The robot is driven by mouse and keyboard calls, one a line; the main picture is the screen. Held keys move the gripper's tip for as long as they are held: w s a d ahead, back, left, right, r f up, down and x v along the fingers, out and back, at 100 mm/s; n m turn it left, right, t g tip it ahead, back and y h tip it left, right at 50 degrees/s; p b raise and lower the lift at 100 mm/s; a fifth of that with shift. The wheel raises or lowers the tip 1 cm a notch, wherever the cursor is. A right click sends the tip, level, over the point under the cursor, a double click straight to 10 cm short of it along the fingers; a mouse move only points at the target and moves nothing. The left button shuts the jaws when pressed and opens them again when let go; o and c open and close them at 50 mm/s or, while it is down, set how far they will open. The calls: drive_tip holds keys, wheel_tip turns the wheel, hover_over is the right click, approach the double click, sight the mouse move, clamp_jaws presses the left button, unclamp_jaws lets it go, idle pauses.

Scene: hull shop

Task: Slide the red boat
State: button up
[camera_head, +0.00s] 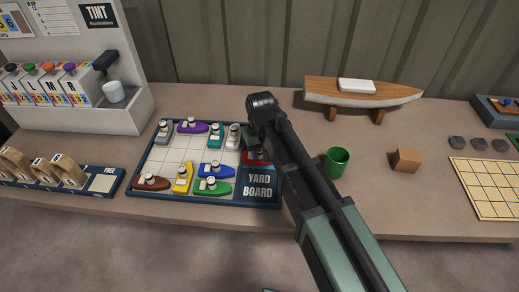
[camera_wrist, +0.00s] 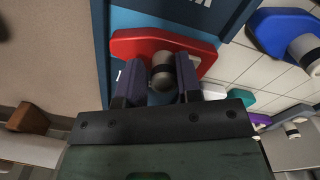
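In the head view a bit of the red boat (camera_head: 255,158) shows beside my arm, at the right side of the yard board (camera_head: 257,186). My arm hides the rest of it and the fingertips.
The board's grid also bears white (camera_head: 233,137), teal (camera_head: 215,136), purple (camera_head: 193,126), grey (camera_head: 164,132), blue (camera_head: 215,170), green (camera_head: 212,187), yellow (camera_head: 183,178) and brown (camera_head: 151,183) boats. A green cup (camera_head: 337,161) and a wooden block (camera_head: 406,160) stand right of my arm.

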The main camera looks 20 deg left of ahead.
drive_tip(key=o, duration=0.3)
drive_tip(key=shift+d, duration=0.1)
drive_tip(key=shift+r, duration=0.1)
wheel_tip(320, 180, up, 11)
drive_tip(key=p, duration=1.1)
drive_tip(key=shift+f, duration=0.2)
drive_tip(key=s+d+m, duration=0.2)
drive_tip(key=d, duration=0.9)
drive_tip(key=s+d+m, duration=0.3)
drive_tip(key=d, duration=0.8)
drive_tip(key=s+d+m, duration=0.2)
drive_tip(key=d, duration=0.9)
drive_tip(key=shift+s+d+m, duration=0.25)
drive_tip(key=shift+d+m, duration=0.05)
drive_tip(key=shift+m, duration=0.1)
